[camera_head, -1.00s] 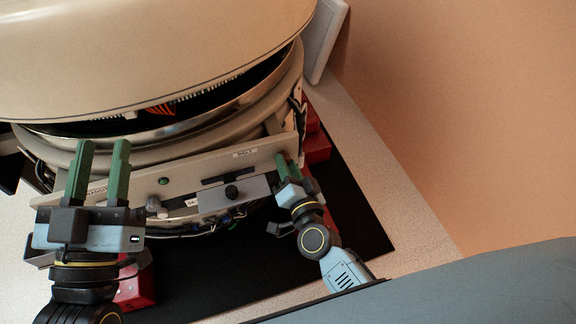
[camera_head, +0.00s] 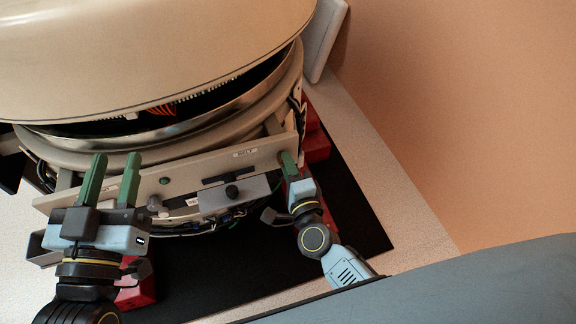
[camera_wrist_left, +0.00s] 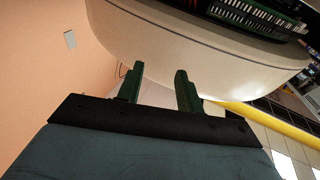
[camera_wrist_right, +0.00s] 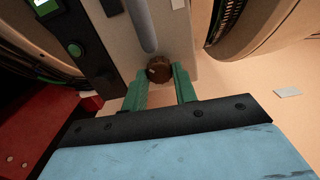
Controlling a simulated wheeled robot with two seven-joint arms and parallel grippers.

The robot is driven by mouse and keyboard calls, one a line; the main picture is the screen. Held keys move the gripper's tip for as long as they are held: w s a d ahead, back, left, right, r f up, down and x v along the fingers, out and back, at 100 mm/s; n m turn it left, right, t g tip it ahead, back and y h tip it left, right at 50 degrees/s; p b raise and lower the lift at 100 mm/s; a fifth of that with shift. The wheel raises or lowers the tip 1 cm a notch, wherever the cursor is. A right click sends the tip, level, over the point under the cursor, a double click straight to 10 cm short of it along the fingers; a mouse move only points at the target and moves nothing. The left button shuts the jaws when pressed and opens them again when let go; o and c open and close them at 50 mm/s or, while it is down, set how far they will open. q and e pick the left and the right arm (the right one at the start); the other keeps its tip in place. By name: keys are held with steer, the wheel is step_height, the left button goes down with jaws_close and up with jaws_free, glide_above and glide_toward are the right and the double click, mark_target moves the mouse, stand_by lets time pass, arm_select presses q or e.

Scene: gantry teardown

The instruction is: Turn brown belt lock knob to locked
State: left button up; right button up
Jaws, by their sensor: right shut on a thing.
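The brown belt lock knob (camera_wrist_right: 158,70) shows in the right wrist view as a round ribbed knob on a pale panel, with a small light mark on its face. My right gripper (camera_wrist_right: 161,74) is shut on it, one green finger on each side. In the head view my right gripper (camera_head: 288,158) is at the right end of the panel (camera_head: 210,165), and the knob is hidden behind it. My left gripper (camera_head: 115,158) is open and empty in front of the panel's left part; its spread fingers also show in the left wrist view (camera_wrist_left: 158,75).
The large cream ring cover (camera_head: 150,50) overhangs above. Red blocks (camera_head: 317,147) stand on the black mat (camera_head: 350,210). Cables hang below the panel.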

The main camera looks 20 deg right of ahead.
arm_select(q)
steer(key=shift+s+d+r+t+h+b, duration=0.15)
steer(key=shift+s+r+t+b, duration=0.15)
steer(key=shift+r+t, duration=0.45)
steer(key=shift+s+a+r+t+h+b, duration=0.1)
steer(key=shift+s+r+t+h+b, duration=0.15)
steer(key=shift+r+t, duration=0.4)
steer(key=shift+s+d+r+t+h+b, duration=0.1)
steer(key=shift+s+r+t+b, duration=0.35)
steer(key=shift+r, duration=0.5)
arm_select(e)
steer(key=shift+f+m, duration=0.1)
steer(key=shift+m, duration=4.1)
arm_select(q)
steer(key=shift+w, duration=0.1)
arm_select(e)
steer(key=o, duration=1)
